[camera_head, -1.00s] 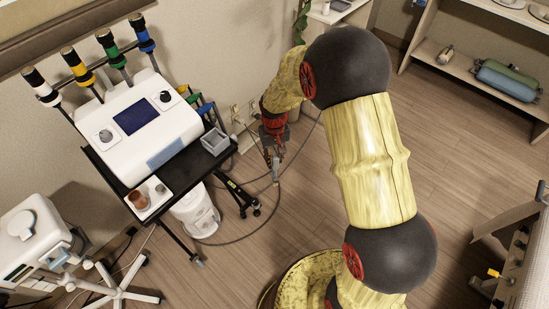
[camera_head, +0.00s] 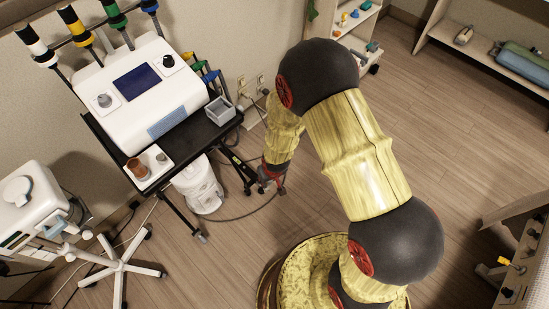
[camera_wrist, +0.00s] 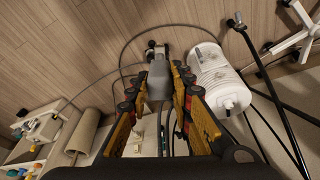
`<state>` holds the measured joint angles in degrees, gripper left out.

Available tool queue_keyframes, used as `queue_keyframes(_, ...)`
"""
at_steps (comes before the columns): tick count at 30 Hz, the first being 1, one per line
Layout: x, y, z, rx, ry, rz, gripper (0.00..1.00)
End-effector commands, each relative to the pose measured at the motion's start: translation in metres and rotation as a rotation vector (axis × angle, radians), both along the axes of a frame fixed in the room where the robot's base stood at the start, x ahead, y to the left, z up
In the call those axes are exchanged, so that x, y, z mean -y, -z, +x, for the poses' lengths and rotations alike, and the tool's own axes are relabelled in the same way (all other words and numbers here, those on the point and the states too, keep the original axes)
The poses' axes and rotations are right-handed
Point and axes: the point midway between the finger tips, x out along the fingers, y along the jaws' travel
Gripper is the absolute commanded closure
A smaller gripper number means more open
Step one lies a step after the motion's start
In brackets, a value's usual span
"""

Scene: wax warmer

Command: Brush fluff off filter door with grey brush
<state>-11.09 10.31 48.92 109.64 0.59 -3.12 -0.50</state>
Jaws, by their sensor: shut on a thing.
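The white machine (camera_head: 150,98) stands on a black cart. A blue-grey panel (camera_head: 167,123) on its front lower edge looks like the filter door; fluff on it is too small to make out. My gripper (camera_head: 271,180) is low, to the right of the cart and apart from the panel. In the wrist view my gripper (camera_wrist: 158,92) has its jaws closed on a grey object, which appears to be the grey brush (camera_wrist: 158,80). The brush lies between the fingers and points away from the palm. Its bristles are hard to make out.
A grey open bin (camera_head: 221,111) sits on the cart's right end, and a small tray (camera_head: 163,176) with cups at its front. A white canister (camera_head: 198,187) stands under the cart. A cable (camera_head: 245,216) loops on the floor. Open floor lies right of my arm.

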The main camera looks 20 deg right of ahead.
Motion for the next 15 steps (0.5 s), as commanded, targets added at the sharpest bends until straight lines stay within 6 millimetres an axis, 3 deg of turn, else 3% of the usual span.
queue_keyframes(1,-0.007,0.028,-0.011,0.004,-0.020,0.001,1.00)
queue_keyframes(15,-0.059,0.220,-0.059,0.131,-0.165,0.037,1.00)
